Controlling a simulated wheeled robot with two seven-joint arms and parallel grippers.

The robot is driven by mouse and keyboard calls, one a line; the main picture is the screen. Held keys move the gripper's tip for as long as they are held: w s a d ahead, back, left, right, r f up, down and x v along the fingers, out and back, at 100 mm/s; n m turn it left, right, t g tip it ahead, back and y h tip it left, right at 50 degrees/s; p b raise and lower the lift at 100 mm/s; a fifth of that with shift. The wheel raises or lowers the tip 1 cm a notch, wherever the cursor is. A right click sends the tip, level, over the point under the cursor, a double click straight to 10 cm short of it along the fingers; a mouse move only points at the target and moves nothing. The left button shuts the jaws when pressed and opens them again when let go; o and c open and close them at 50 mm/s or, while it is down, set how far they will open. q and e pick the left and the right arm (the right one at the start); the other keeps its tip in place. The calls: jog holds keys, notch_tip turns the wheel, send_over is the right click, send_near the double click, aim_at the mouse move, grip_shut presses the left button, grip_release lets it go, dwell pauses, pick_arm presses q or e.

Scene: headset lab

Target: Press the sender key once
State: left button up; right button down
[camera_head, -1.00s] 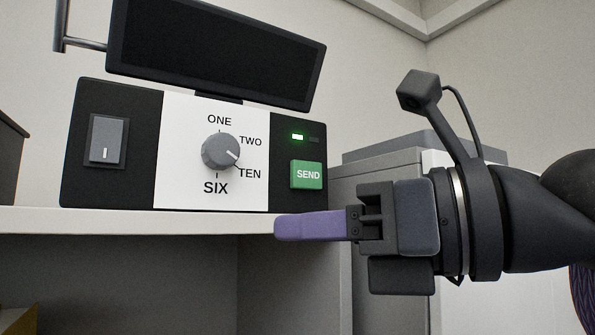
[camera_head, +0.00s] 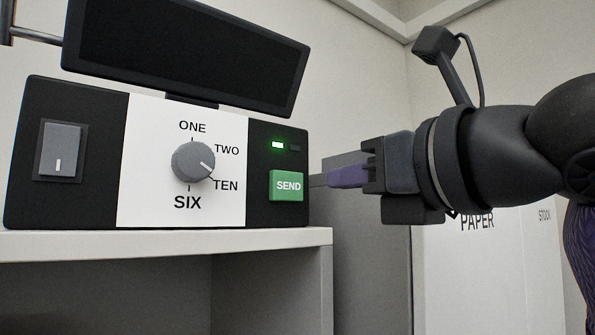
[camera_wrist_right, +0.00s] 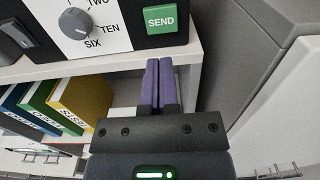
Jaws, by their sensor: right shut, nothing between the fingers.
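The sender key is the green SEND button (camera_head: 286,186), at the lower right of the front of the black and white box (camera_head: 120,215). It also shows at the top of the right wrist view (camera_wrist_right: 160,19). My right gripper (camera_head: 328,178) is shut and empty, with its purple fingers pressed together. In the head view its fingertips are just right of the box's edge, level with the key. In the right wrist view the fingertips (camera_wrist_right: 159,62) point up toward the key, with a visible gap below it. My left gripper is not in view.
The box has a dial (camera_head: 193,162), a rocker switch (camera_head: 60,150), a lit green lamp (camera_head: 278,145) and a dark screen (camera_head: 185,50) above. It stands on a white shelf (camera_head: 170,242). Below are binders (camera_wrist_right: 80,103). A grey cabinet (camera_head: 365,260) stands at right.

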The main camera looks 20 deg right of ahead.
aim_at(287, 187)
jog(key=p+x, duration=0.3)
jog(key=x, duration=0.4)
jog(key=shift+w+a, duration=0.1)
jog(key=shift+w, duration=0.05)
jog(key=shift+w+a, duration=0.1)
jog(key=shift+w, duration=0.15)
jog(key=shift+f, duration=0.1)
